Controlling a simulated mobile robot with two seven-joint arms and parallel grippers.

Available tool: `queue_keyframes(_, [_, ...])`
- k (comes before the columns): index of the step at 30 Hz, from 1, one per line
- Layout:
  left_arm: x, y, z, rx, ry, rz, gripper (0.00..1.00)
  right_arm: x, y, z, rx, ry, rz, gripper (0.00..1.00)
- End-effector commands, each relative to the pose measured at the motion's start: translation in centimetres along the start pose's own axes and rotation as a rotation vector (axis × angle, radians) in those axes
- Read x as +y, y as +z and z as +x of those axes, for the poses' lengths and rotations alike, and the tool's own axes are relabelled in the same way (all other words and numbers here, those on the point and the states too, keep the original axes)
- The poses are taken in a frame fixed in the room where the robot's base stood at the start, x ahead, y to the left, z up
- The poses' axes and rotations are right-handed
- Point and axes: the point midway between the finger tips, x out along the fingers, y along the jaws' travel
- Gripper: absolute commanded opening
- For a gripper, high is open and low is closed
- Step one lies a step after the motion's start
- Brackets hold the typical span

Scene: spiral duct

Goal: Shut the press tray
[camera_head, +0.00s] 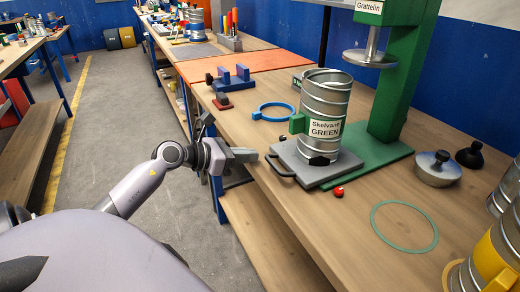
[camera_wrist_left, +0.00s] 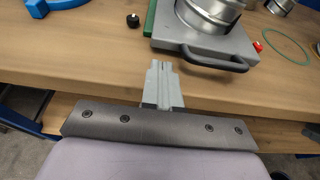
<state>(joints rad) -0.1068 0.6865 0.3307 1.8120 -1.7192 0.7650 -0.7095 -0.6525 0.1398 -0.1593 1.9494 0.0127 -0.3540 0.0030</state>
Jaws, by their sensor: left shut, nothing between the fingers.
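The press tray (camera_head: 335,172) is a flat grey plate with a dark bar handle (camera_head: 280,168) at its front left edge. It sticks out of the green press (camera_head: 390,110) towards the bench edge. My right gripper is not in view.
A blue ring (camera_head: 273,111) and a blue clamp (camera_head: 232,77) lie behind the tray. A small red knob (camera_head: 338,192), a green ring (camera_head: 404,226) and a grey weight (camera_head: 437,168) lie to the right. Bare bench top surrounds the tray's front.

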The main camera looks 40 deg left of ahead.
Motion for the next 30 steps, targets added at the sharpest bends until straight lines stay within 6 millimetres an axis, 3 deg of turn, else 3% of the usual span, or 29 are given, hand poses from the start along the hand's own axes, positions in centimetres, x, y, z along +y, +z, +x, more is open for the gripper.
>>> queue_keyframes(9, [0.1, 1.1, 3.0, -0.002, 0.001, -0.002, 0.00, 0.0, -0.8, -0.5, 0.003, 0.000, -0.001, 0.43])
queue_keyframes(25, [0.0, 1.2, 3.7, -0.001, 0.000, -0.001, 0.00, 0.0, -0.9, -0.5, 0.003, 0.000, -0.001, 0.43])
queue_keyframes(30, [0.1, 1.8, 5.3, -0.003, 0.000, -0.002, 0.00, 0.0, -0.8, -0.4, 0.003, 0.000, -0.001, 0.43])
